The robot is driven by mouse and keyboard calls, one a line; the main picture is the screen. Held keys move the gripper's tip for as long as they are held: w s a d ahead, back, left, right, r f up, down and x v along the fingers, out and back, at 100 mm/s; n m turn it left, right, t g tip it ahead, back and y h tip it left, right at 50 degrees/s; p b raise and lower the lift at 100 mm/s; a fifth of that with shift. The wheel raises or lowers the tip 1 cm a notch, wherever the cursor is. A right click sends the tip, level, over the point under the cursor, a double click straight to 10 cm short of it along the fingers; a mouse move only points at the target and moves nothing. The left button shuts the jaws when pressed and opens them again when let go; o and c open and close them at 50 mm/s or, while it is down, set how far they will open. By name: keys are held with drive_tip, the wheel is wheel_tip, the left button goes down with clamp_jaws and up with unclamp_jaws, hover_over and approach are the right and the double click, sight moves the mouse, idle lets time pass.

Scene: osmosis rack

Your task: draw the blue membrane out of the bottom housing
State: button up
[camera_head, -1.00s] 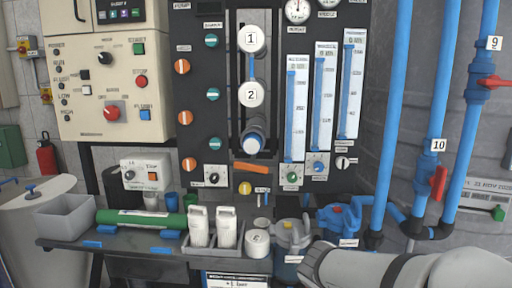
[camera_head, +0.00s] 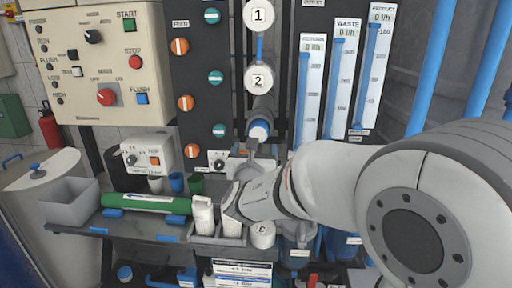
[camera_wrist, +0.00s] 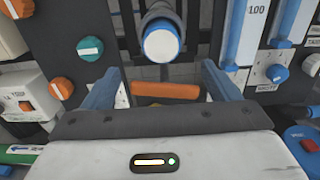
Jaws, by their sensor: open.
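The bottom housing (camera_head: 262,103) is the lowest grey cylinder in the rack's column, below the white caps marked 1 and 2. The blue membrane (camera_head: 259,129) shows at its open front end as a blue ring with a white face. In the wrist view the membrane's round white face (camera_wrist: 161,45) with its blue rim is ahead, above the gap between my fingers. My gripper (camera_wrist: 160,82) is open and empty, its two blue-grey fingers apart. In the head view my gripper (camera_head: 250,160) is just below the membrane, with no contact visible.
An orange bar (camera_wrist: 166,90) lies just beyond my fingers. Flow meters (camera_head: 342,80) stand to the right. Blue pipes (camera_head: 440,70) rise at the right.

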sight(258, 135)
drive_tip(key=w+p, duration=0.1)
drive_tip(key=w, duration=0.2)
drive_tip(key=w+p, duration=0.1)
drive_tip(key=w, duration=0.2)
drive_tip(key=shift+w+d, duration=0.2)
drive_tip(key=shift+w, duration=0.05)
drive_tip(key=shift+w+f+b, duration=0.1)
drive_tip(key=shift+w+b, duration=0.25)
drive_tip(key=shift+w, duration=0.1)
drive_tip(key=shift+w+b, duration=0.35)
drive_tip(key=shift+w, duration=1.1)
drive_tip(key=shift+c, duration=0.5)
